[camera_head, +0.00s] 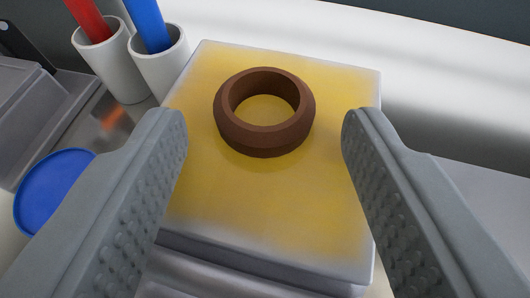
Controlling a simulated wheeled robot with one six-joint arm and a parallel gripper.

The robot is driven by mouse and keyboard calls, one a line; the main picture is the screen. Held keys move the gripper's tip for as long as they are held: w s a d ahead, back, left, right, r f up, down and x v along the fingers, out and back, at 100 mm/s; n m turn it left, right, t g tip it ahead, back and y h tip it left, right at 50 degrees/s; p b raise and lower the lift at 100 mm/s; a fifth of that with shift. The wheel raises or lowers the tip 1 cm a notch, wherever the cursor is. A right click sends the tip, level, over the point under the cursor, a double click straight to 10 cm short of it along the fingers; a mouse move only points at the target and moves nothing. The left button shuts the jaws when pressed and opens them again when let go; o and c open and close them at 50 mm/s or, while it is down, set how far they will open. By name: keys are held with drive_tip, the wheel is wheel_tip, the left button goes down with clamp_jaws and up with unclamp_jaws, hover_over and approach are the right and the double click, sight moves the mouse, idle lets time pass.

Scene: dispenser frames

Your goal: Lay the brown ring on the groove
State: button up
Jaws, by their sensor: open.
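The brown ring (264,138) lies flat on a yellow-topped block (270,210) with pale edges. My gripper (264,122) is open, with one grey finger on each side of the ring in the picture. Gaps show between the ring and both fingertips, and neither finger touches it. The ring's whole outline is visible, and the yellow surface shows through its hole. I cannot make out a groove in this view.
Two white cups (160,66) stand at the upper left, with a red stick (88,18) and a blue stick (149,24) in them. A blue disc (50,188) and a grey translucent container (40,115) are at the left. The white surface behind the block is clear.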

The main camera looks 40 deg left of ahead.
drive_tip(key=shift+r, duration=0.2)
drive_tip(key=v, duration=1.2)
drive_tip(key=s+a+r+m+t+h, duration=0.1)
drive_tip(key=s+a+r+t+h, duration=0.3)
drive_tip(key=a+r, duration=0.5)
drive_tip(key=s+a+r+m+t+h, duration=0.1)
drive_tip(key=s+a+r+t, duration=0.1)
drive_tip(key=a+r+t, duration=0.5)
drive_tip(key=s+a+f+m+g+h, duration=0.1)
drive_tip(key=s+a+f, duration=0.3)
drive_tip(key=s, duration=0.5)
drive_tip(key=s+a+f+m+g+h, duration=0.1)
drive_tip(key=s+a+f+m+g, duration=0.2)
drive_tip(key=s+a, duration=0.5)
drive_tip(key=shift+s+f+m+g+h, duration=0.4)
drive_tip(key=shift+s+f+m, duration=0.15)
drive_tip(key=shift+s, duration=0.25)
